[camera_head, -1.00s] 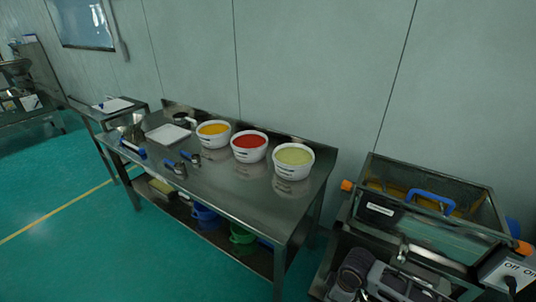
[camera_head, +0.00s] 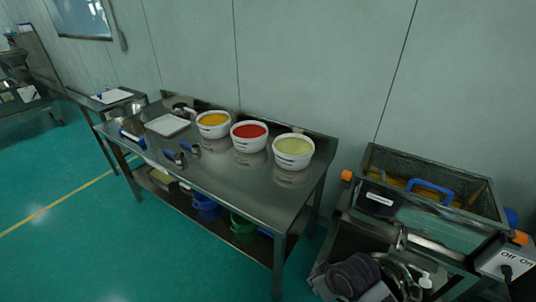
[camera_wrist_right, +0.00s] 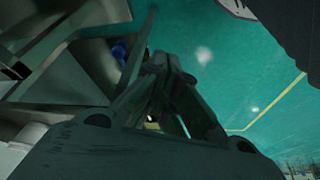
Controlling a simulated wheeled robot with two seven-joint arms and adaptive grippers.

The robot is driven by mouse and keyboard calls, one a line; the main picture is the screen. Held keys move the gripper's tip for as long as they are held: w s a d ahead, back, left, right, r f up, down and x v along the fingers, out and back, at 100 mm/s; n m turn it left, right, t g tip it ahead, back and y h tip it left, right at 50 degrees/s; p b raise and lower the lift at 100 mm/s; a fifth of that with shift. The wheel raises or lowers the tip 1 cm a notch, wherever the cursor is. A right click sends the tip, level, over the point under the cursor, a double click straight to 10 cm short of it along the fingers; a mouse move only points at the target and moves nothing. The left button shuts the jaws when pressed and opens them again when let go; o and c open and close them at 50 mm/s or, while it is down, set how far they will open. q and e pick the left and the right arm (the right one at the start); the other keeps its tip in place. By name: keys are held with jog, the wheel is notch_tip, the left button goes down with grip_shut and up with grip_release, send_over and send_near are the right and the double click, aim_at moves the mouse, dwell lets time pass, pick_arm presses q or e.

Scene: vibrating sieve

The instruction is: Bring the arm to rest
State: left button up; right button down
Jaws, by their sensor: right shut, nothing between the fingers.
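My right gripper (camera_wrist_right: 168,66) shows in the right wrist view. Its fingers come together at the tips, with nothing between them. Green floor lies behind the fingertips, and they appear clear of any object. In the head view a dark rounded part shows at the lower right, in front of the sieve machine; I cannot tell which part it is. My left gripper is in neither current view.
The vibrating sieve (camera_head: 378,215), with a blue handle (camera_head: 430,187), stands at right. A steel table (camera_head: 232,190) holds yellow (camera_head: 213,124), red (camera_head: 249,137) and pale green (camera_head: 293,152) bowls. A white tray (camera_head: 167,125) lies left of them. Floor before the table is open.

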jog(key=shift+s+d+r+m+h, duration=0.9)
jog(key=shift+s+d+m, duration=1.4)
jog(key=shift+d, duration=1.6)
notch_tip(320, 180, down, 33)
jog(key=s+g, duration=0.1)
jog(key=s, duration=0.1)
jog(key=s+d+f, duration=0.2)
jog(key=s+f, duration=0.8)
jog(key=s, duration=0.1)
jog(key=s+d+f+g, duration=0.1)
jog(key=s+d+f, duration=0.2)
jog(key=s+f, duration=0.7)
jog(key=shift+s+d+h, duration=0.3)
jog(key=shift+s+d, duration=0.05)
jog(key=shift+s, duration=0.2)
